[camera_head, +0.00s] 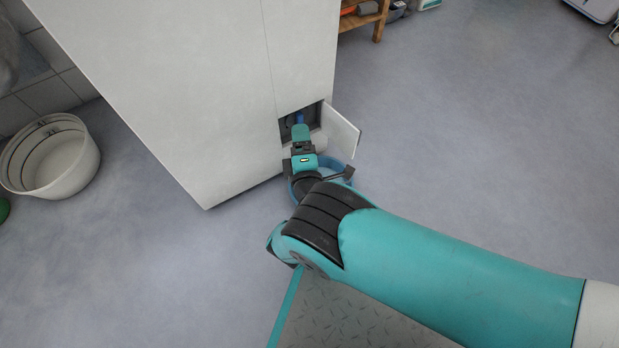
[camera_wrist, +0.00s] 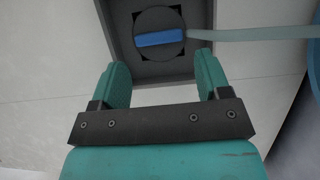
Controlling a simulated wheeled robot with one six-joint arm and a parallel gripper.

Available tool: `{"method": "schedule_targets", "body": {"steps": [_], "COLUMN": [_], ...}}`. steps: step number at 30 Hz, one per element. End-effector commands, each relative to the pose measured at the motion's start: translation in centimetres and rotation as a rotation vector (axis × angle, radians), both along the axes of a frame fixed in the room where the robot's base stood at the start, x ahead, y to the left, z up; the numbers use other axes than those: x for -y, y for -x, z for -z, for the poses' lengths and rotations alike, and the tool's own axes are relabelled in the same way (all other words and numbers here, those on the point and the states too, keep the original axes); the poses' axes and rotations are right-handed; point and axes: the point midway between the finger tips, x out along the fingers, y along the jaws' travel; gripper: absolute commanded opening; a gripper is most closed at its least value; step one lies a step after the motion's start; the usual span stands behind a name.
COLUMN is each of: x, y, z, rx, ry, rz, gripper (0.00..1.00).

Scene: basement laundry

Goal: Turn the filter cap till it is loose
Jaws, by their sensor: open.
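The filter cap (camera_wrist: 152,20) is a dark round disc with a blue grip bar (camera_wrist: 160,38) across it, lying nearly level in the wrist view. It sits inside a square grey recess low in the white machine front. In the head view a bit of the blue bar (camera_head: 299,118) shows in the opening, past my gripper (camera_head: 301,132). In the wrist view my gripper (camera_wrist: 160,72) is open, its two teal fingers apart, with nothing between them. Its fingertips are at the recess's near edge, apart from the bar.
The flap (camera_head: 342,131) stands open to the right of the recess. A pale strip (camera_wrist: 255,33) crosses the wrist view from the right to near the cap. A blue basin (camera_head: 334,168) is on the floor below.

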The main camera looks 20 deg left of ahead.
Motion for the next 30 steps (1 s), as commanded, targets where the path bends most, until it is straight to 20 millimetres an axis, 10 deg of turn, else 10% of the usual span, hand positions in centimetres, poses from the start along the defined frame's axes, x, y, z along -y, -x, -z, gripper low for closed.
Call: {"method": "schedule_targets", "body": {"steps": [30], "x": [6.2], "y": [11.4], "z": [-0.2], "rx": [0.000], "ry": [0.003], "rz": [0.002], "gripper": [0.70]}}
